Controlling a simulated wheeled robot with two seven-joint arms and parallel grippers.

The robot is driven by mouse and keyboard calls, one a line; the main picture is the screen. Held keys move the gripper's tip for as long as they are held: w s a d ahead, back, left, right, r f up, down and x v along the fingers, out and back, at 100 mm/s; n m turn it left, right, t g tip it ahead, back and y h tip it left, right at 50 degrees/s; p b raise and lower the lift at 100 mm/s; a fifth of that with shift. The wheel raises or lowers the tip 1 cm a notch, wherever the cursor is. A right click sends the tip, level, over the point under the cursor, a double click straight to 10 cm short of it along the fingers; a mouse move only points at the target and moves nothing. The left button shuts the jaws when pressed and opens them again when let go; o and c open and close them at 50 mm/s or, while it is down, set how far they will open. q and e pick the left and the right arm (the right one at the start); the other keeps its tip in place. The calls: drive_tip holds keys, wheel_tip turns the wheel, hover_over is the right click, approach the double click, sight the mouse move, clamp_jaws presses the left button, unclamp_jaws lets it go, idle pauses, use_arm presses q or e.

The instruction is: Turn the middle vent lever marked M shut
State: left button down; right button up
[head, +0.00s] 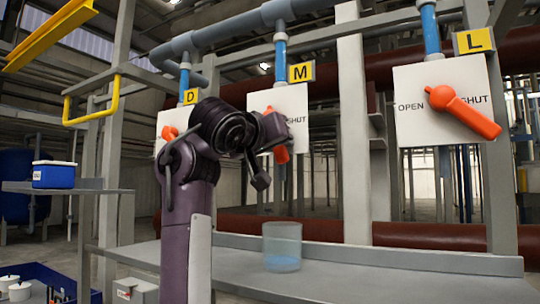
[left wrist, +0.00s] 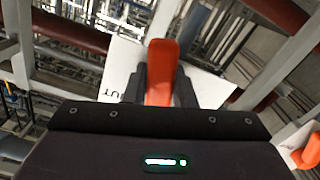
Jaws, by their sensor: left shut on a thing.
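The middle vent lever (head: 282,155) is orange, on a white plate under the yellow M sign (head: 301,73). My left gripper (head: 270,146) is in front of that plate and hides much of the lever. The visible orange end points downward, below the plate's SHUT lettering. In the left wrist view the orange handle (left wrist: 161,72) stands between the two dark fingers of my left gripper (left wrist: 160,88), which are shut on it. The plate's OPEN side is hidden behind my arm. My right gripper is not in view.
The D lever (head: 169,132) is partly hidden by my arm. A clear beaker with blue liquid (head: 282,247) stands on the grey shelf (head: 400,273). A blue box (head: 53,175) is at the left.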

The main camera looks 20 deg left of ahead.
use_arm(q)
drive_tip(key=n, duration=0.1)
drive_tip(key=d+n, duration=0.1)
drive_tip(key=shift+d+r+n, duration=0.15)
drive_tip(key=shift+r+n, duration=0.05)
drive_tip(key=shift+n, duration=0.1)
drive_tip(key=shift+s+d+r+n, duration=0.1)
drive_tip(key=shift+d+r+n, duration=0.1)
drive_tip(key=shift+n, duration=0.4)
drive_tip(key=shift+d+r+n, duration=0.2)
drive_tip(key=shift+r+n, duration=0.05)
drive_tip(key=shift+n, duration=0.35)
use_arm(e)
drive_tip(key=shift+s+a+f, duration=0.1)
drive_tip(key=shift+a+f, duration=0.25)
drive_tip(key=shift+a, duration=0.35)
use_arm(q)
drive_tip(key=shift+r+n, duration=0.1)
drive_tip(key=shift+n, duration=0.2)
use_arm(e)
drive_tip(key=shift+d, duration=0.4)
use_arm(q)
drive_tip(key=c, duration=1.2)
unclamp_jaws()
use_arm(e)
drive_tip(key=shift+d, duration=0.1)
use_arm(q)
drive_tip(key=shift+s, duration=0.1)
